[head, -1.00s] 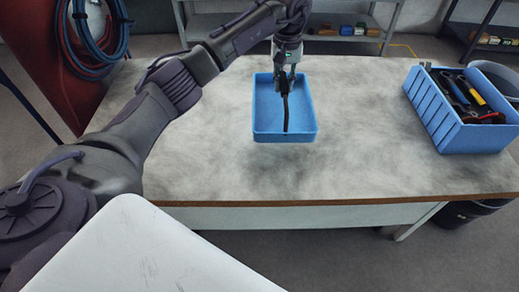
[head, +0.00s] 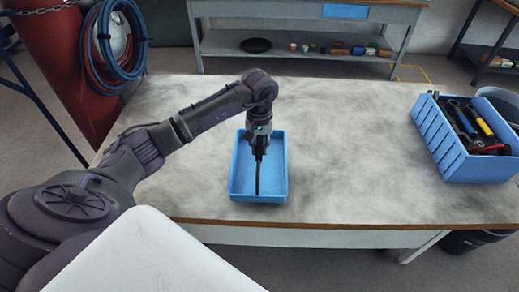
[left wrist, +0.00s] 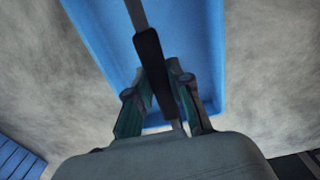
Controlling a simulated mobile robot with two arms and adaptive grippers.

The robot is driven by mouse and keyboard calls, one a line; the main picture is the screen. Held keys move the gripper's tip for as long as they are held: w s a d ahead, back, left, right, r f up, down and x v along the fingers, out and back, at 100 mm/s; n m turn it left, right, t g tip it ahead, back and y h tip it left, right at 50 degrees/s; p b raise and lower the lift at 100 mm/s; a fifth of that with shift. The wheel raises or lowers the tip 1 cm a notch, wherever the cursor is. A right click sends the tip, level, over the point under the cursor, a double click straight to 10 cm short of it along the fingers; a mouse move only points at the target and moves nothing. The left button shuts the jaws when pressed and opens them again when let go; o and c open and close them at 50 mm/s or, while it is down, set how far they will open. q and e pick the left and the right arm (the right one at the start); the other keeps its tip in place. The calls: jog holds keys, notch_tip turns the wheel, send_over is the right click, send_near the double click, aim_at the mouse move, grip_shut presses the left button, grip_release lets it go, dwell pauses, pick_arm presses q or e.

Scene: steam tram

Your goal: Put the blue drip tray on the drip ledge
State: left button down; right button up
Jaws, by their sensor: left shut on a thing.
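The blue drip tray (head: 235,178) is a shallow rectangular tray near the middle front of the worktable in the head view. It also fills the upper middle of the left wrist view (left wrist: 205,50). A dark bar with a black grip (left wrist: 150,62) runs along its middle. My left gripper (head: 260,150) is over the tray, its fingers (left wrist: 160,108) shut around the black grip. I cannot tell whether the tray touches the tabletop. No drip ledge can be made out for certain. My right gripper is not in view.
A blue toolbox (head: 447,148) with tools stands at the right of the worktable (head: 350,165). Red and blue hoses (head: 101,48) hang at the left.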

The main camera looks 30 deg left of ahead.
pick_arm(q)
jog(key=shift+f+p, duration=0.35)
jog(key=shift+f, duration=1)
jog(key=shift+f, duration=0.15)
jog(key=c, duration=1.1)
grip_release()
jog(key=shift+o, duration=0.2)
